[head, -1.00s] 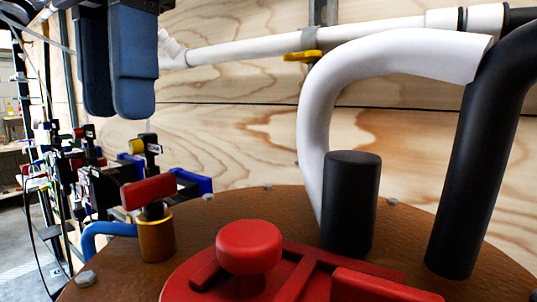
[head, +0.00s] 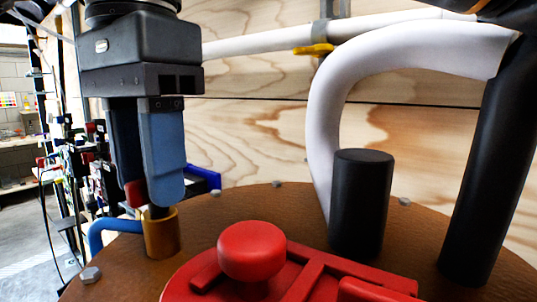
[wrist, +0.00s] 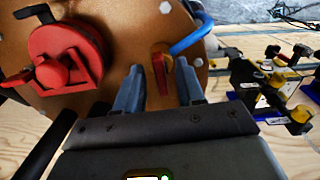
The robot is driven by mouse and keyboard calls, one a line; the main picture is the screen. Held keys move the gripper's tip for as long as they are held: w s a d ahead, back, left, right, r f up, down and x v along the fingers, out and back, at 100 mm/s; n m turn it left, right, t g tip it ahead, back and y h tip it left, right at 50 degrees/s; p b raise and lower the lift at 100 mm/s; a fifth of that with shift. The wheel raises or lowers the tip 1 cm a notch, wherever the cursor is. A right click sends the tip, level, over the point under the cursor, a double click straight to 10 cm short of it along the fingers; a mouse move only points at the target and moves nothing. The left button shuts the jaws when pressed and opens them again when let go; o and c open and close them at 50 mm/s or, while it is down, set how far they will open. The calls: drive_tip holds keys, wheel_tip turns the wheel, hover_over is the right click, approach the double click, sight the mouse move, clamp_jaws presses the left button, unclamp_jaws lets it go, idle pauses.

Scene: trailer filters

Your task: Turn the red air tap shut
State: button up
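The air tap has a red lever handle (head: 134,193) on a brass body (head: 160,237) at the left of the brown round lid. A blue hose (head: 112,230) joins the brass body. My gripper (head: 150,195) points down over the tap, and its fingers hide most of the handle in the head view. In the wrist view the red handle (wrist: 160,74) lies between the two fingers of my gripper (wrist: 160,75). There is a gap on both sides, so the fingers stand apart around the handle, not closed on it.
A red clamp with a round knob (head: 251,250) sits on the lid (head: 215,215), right of the tap. A black post (head: 361,205) and a white bent pipe (head: 330,110) stand farther right. Blue-and-black fittings (wrist: 270,88) are near the tap's far side.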

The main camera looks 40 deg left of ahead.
clamp_jaws()
idle(0.6)
drive_tip(key=m, duration=0.4)
drive_tip(key=shift+a+m+p, duration=0.1)
drive_tip(key=shift+m+p, duration=0.25)
drive_tip(key=shift+m, duration=0.05)
drive_tip(key=m, duration=0.4)
drive_tip(key=shift+w+a+m, duration=0.1)
drive_tip(key=shift+m, duration=0.2)
drive_tip(key=m, duration=0.4)
drive_tip(key=shift+w+a+m+b, duration=0.15)
drive_tip(key=shift+m+b, duration=0.15)
drive_tip(key=shift+m, duration=1.9)
